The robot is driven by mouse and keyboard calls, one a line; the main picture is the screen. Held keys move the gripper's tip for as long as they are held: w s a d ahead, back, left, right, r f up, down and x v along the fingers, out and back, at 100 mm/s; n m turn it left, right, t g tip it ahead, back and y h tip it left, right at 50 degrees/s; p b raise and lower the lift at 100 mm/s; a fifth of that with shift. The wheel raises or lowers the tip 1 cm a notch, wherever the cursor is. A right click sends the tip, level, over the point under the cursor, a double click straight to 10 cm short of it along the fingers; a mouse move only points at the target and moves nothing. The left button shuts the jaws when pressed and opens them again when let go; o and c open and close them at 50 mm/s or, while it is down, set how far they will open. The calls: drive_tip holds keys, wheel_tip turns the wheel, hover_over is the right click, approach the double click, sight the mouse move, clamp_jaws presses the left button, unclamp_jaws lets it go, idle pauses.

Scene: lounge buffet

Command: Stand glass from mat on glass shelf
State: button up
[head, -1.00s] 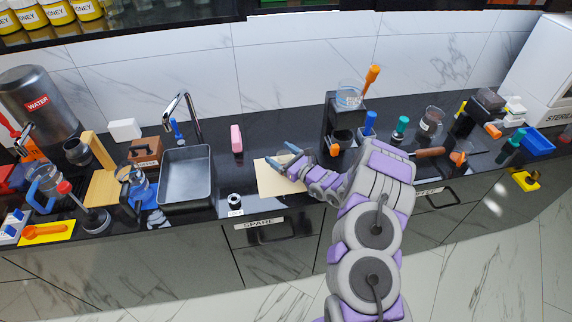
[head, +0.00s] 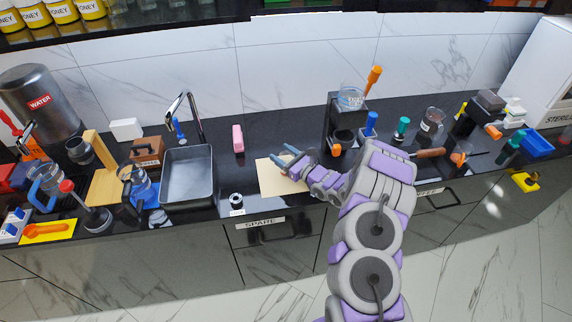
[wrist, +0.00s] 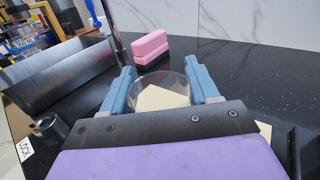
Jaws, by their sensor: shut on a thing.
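My gripper (head: 281,156) is low over the far part of the beige mat (head: 272,186) in the head view. In the wrist view its two blue fingers (wrist: 166,84) are on either side of a clear round glass (wrist: 160,82), shut on it. The beige of the mat (wrist: 264,130) shows through the glass and to the right of my gripper. I cannot tell if the glass touches the mat. Another clear glass (head: 350,97) stands on top of the black machine (head: 333,112) behind my arm. I cannot make out which surface is the glass shelf.
Several coloured-handled tools stand to the right. A dark shelf runs above the wall tiles.

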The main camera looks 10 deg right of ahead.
drive_tip(key=shift+f, duration=0.2)
drive_tip(key=shift+c, duration=0.8)
drive_tip(key=shift+d, duration=0.1)
drive_tip(key=shift+r, duration=0.15)
drive_tip(key=shift+w+r, duration=0.1)
drive_tip(key=shift+r, duration=0.3)
drive_tip(key=shift+d+r+p, duration=0.1)
drive_tip(key=shift+r+p, duration=0.45)
drive_tip(key=shift+r, duration=1.6)
